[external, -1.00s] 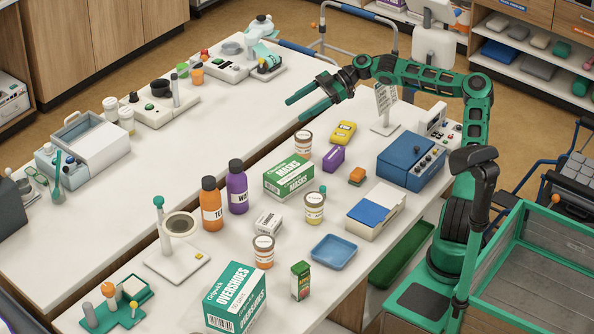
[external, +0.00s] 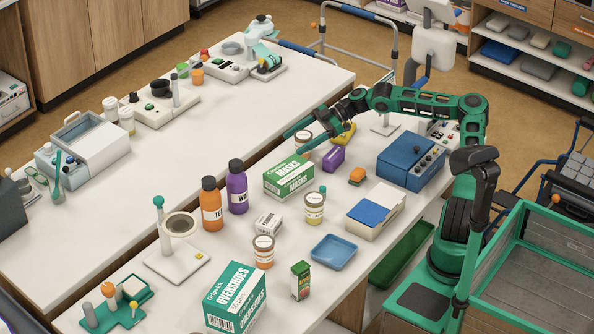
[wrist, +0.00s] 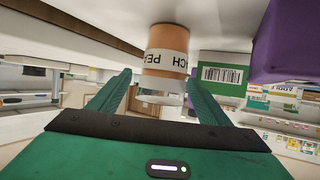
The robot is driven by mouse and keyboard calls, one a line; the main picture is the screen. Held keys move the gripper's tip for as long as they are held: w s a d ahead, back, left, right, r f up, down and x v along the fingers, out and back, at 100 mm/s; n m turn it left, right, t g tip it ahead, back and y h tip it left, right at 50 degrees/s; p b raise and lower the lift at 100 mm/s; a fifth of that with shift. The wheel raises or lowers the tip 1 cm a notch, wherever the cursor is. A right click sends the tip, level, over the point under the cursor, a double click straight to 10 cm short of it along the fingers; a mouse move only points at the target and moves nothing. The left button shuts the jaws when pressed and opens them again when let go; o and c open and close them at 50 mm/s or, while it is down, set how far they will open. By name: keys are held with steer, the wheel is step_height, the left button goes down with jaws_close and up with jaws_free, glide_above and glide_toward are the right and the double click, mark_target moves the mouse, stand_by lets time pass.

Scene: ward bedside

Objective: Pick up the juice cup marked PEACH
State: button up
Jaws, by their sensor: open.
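The juice cup marked PEACH (external: 304,138) stands upright on the counter behind the green masks box, partly hidden by my gripper (external: 297,140). In the wrist view the picture is upside down, and the orange cup with its white label (wrist: 166,63) shows between the two green fingers. My gripper (wrist: 158,78) is open and low over the counter, with the cup at the mouth of its fingers. A gap shows at the left finger. The right finger is close to the cup, and I cannot tell if it touches.
The masks box (external: 289,179) and a purple box (external: 333,158) stand close to the cup. A yellow box (external: 344,133) lies behind, partly covered by my arm. Another labelled cup (external: 315,208) stands nearer the front. The long white table (external: 215,125) beyond has free room.

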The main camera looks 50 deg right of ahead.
steer(key=shift+x, duration=0.9)
steer(key=c, duration=1.4)
steer(key=shift+o, duration=0.2)
steer(key=shift+r, duration=0.2)
